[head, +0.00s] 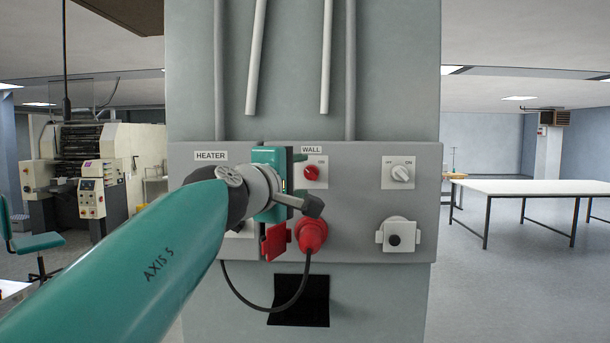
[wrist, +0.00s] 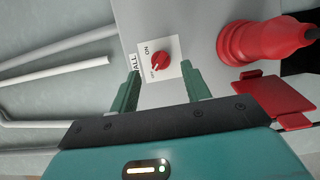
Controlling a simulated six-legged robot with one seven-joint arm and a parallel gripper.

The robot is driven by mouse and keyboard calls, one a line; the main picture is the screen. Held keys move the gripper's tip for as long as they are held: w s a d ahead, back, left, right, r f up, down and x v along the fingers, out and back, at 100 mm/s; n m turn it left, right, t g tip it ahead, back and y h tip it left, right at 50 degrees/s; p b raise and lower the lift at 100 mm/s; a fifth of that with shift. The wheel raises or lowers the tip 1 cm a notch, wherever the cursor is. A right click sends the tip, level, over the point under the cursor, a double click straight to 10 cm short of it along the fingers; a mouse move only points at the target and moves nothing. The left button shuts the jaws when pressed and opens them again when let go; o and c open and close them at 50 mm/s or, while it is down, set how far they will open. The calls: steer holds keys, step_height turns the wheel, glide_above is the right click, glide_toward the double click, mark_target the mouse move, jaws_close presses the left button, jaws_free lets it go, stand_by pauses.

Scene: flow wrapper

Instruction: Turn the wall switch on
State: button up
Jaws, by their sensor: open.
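The wall switch is a red rotary knob (head: 311,173) on a white plate under the WALL label (head: 311,150) in the head view. In the wrist view the red knob (wrist: 160,61) lies ahead of my gripper (wrist: 160,69), between the lines of its two teal fingers. The plate (wrist: 172,92) carries ON and OFF marks. The knob's pointer is too small to read surely. My gripper (head: 292,176) is open and empty, just left of the switch in the head view. Contact with the knob cannot be told.
A red plug (head: 311,234) with a black cable sits below the switch, beside an open red flap (head: 275,241). A second white switch (head: 402,173) and a socket (head: 396,236) are to the right on the grey panel. The HEATER label (head: 210,156) is at left.

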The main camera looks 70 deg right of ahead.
mark_target(307, 174)
steer(key=d, duration=0.4)
steer(key=shift+s, duration=0.25)
steer(key=c, duration=1)
